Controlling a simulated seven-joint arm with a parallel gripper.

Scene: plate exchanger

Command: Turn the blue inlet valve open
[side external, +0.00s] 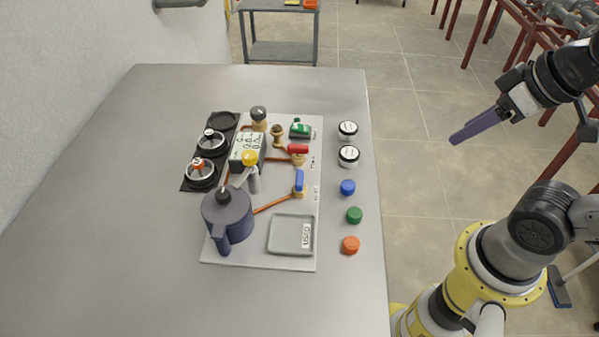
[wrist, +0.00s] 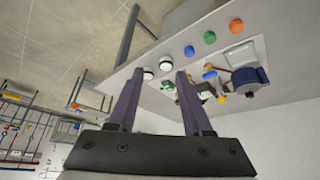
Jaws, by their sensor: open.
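The blue inlet valve (side external: 299,181) is a small blue lever on a brass body, on the right part of the grey board. Its lever points roughly up in the picture, across the line of the copper pipe (side external: 272,204) that reaches it from the lower left. A red-handled valve (side external: 298,149) sits above it. My gripper (side external: 456,139) is raised off the right edge of the table, far from the valve, and empty.
A dark blue pump-like vessel (side external: 228,216) and a grey tray (side external: 291,235) stand on the board (side external: 260,258). Blue (side external: 348,188), green (side external: 354,215) and orange (side external: 351,245) caps and two white-topped jars (side external: 348,156) line its right side. The table's (side external: 120,260) left and front are clear.

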